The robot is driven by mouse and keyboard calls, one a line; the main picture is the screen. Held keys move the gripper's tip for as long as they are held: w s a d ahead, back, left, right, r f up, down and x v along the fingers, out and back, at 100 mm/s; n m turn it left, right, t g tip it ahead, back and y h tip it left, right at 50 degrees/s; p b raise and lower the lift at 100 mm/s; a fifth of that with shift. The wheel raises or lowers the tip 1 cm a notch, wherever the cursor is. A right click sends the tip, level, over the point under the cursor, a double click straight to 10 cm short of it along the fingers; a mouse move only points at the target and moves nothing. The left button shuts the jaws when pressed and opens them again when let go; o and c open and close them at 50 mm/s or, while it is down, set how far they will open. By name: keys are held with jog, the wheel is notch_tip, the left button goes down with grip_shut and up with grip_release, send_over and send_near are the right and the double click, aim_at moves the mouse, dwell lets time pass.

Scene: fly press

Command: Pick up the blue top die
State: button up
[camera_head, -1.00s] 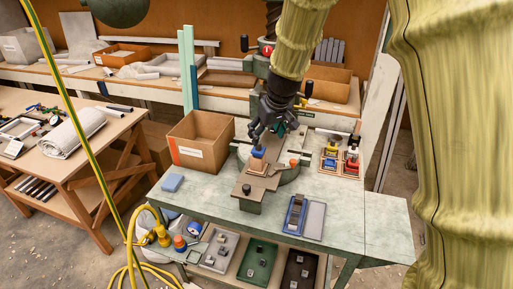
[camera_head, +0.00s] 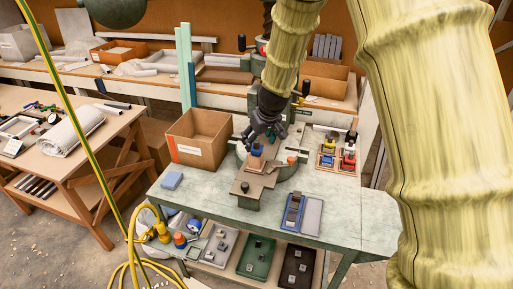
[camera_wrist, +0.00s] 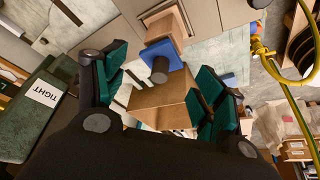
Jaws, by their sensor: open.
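The blue top die (camera_head: 257,150) sits on a tan block on the brown plate at the press, partly hidden by my gripper (camera_head: 258,137). In the wrist view the blue die (camera_wrist: 173,49) is a square blue block with a dark grey round stem pointing toward the camera. My gripper shows there (camera_wrist: 162,82) with its green-padded fingers spread wide and empty. The die lies in the gap between them, a little beyond the fingertips. I see no contact between fingers and die.
An open cardboard box (camera_head: 200,139) stands left of the press. A blue-and-grey tray (camera_head: 302,214) is at the front right. Red and yellow dies in wooden holders (camera_head: 338,156) stand at the right.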

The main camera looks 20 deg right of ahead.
aim_at(257, 141)
jog(key=shift+p+x, duration=0.6)
jog(key=shift+x, duration=1.25)
jog(key=c, duration=1)
jog(key=shift+w+r, duration=0.1)
jog(key=shift+r, duration=0.1)
